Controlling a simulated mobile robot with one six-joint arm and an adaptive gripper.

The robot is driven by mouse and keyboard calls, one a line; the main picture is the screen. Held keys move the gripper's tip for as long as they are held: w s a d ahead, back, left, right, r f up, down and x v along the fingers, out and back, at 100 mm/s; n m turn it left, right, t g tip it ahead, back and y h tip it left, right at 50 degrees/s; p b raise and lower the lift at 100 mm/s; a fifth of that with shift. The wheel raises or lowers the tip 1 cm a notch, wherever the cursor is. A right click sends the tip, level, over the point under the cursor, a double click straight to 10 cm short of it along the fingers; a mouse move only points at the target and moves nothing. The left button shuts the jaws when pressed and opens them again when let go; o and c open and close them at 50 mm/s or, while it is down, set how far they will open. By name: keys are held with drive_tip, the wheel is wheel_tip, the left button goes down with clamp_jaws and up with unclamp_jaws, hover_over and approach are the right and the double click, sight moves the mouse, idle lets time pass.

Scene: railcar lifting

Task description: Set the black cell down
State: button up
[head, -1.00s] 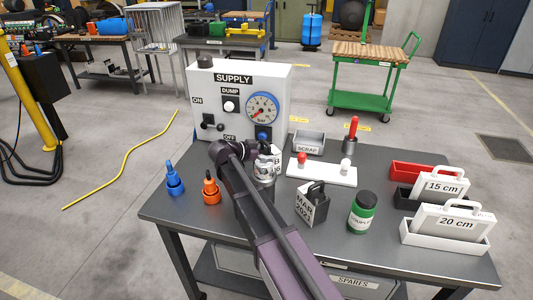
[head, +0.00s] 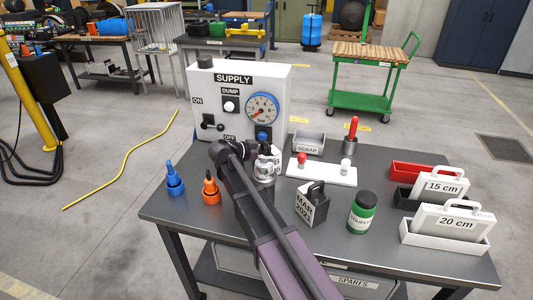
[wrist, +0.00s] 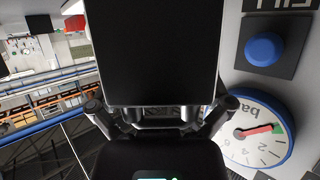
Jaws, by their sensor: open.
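A black, flat-faced block (wrist: 152,52), apparently the black cell, fills the upper middle of the wrist view. It lies in front of my gripper (head: 266,168), whose finger links show on both sides of its lower edge. The jaws are open; the block hides the fingertips, and I cannot tell whether they touch it. In the head view my gripper is over the bench, in front of the supply panel (head: 215,98). A white lettered face (head: 278,157) shows partly behind it. My arm hides what lies beneath.
A dark handled block marked MAR 2027 (head: 312,207) and a green jar (head: 362,213) stand right of my arm. Orange (head: 211,190) and blue (head: 175,183) fittings stand left. A white plate (head: 325,173), the scrap bin (head: 308,144) and labelled trays are further right. The bench front is clear.

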drive_tip(key=p+v, duration=0.2)
drive_tip(key=v, duration=0.5)
drive_tip(key=shift+a+r+p, duration=0.15)
drive_tip(key=shift+a+p, duration=0.05)
drive_tip(key=shift+p, duration=0.15)
drive_tip(key=shift+s, duration=0.15)
